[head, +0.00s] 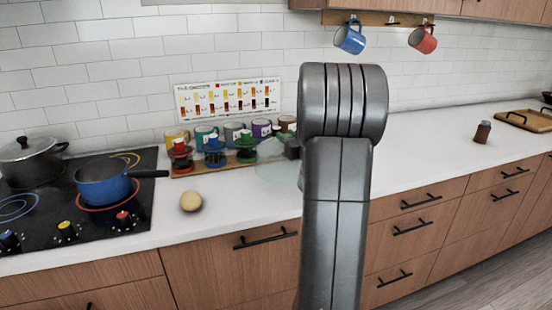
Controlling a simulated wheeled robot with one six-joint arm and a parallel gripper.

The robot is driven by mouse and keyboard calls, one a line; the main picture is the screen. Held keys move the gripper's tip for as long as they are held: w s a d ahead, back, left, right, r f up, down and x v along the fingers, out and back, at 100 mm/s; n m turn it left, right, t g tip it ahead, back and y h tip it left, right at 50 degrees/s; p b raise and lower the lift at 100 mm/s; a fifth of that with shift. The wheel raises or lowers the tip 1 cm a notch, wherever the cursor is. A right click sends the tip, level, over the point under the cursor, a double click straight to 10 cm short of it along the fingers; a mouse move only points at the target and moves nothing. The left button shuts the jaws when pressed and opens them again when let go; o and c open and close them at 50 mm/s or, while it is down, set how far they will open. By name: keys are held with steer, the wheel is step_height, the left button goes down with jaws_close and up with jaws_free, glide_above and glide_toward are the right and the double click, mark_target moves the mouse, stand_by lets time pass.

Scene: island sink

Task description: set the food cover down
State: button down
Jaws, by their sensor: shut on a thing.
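The food cover (272,172) is a clear, faintly green dome over the white counter, left of my arm. My arm hides its right side. My gripper (289,150) shows only as a small dark part at the top of the cover, mostly behind my arm. It is shut on the cover, though the fingertips are hard to make out. I cannot tell whether the cover's rim touches the counter.
Red, blue and green-topped jars and several mugs stand on a wooden board (185,172) just left of the cover. A round pale yellow item (190,201) lies nearer. A blue pot (103,184) sits on the stove (135,212).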

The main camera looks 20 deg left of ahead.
steer(key=shift+f, duration=2.55)
steer(key=shift+f, duration=0.15)
steer(key=c, duration=1.1)
jaws_free()
steer(key=b+v, duration=0.1)
steer(key=v, duration=1.1)
